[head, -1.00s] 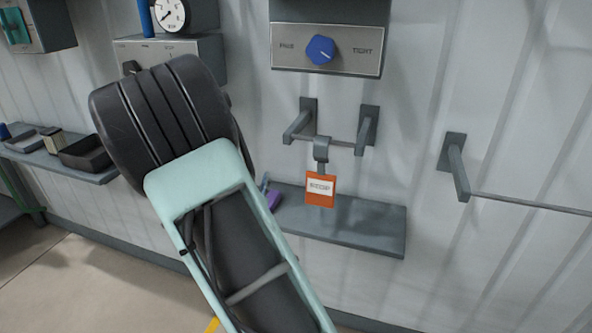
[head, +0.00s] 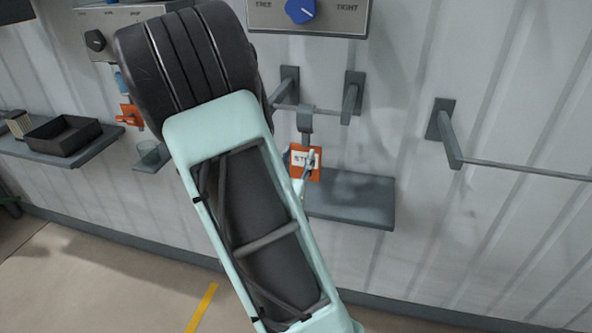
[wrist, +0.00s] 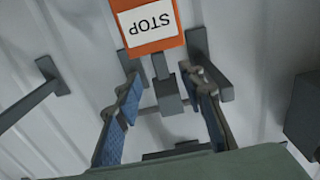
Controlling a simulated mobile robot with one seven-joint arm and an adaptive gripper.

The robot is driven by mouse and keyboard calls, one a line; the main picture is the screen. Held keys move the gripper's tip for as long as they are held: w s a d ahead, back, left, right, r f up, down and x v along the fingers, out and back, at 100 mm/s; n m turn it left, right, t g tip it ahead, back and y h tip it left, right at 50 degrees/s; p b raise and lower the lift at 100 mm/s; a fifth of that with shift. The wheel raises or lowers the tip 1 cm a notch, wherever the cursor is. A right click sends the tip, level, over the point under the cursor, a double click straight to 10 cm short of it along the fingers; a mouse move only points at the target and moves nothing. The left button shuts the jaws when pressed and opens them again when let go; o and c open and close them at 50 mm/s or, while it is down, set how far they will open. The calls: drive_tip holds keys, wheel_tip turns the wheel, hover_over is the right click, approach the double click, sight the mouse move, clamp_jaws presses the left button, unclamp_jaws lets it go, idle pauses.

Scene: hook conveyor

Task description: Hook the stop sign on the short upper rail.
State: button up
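The orange stop sign (head: 298,170) hangs from a grey hook (head: 306,119), which looks to be over the short rail between two wall brackets. In the wrist view the sign (wrist: 152,24) is upside down at the top, its hook (wrist: 168,95) by the short rail (wrist: 148,110). My gripper (wrist: 166,84) is open, with blue-padded fingers spread to either side of the hook and nothing between them gripped. In the head view my arm hides most of the gripper; a slim pale part, probably a fingertip, crosses the sign's face.
A grey shelf (head: 352,200) sits below the short rail. A long rail (head: 520,168) on a bracket (head: 445,130) runs to the right. A box with a blue knob (head: 300,10) is above. An orange item (head: 131,115) and a dark tray (head: 62,136) are at the left.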

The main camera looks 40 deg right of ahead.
sight(305, 141)
drive_tip(key=x, duration=0.7)
drive_tip(key=shift+r, duration=0.15)
drive_tip(key=shift+x, duration=0.85)
clamp_jaws()
drive_tip(key=c, duration=0.7)
unclamp_jaws()
clamp_jaws()
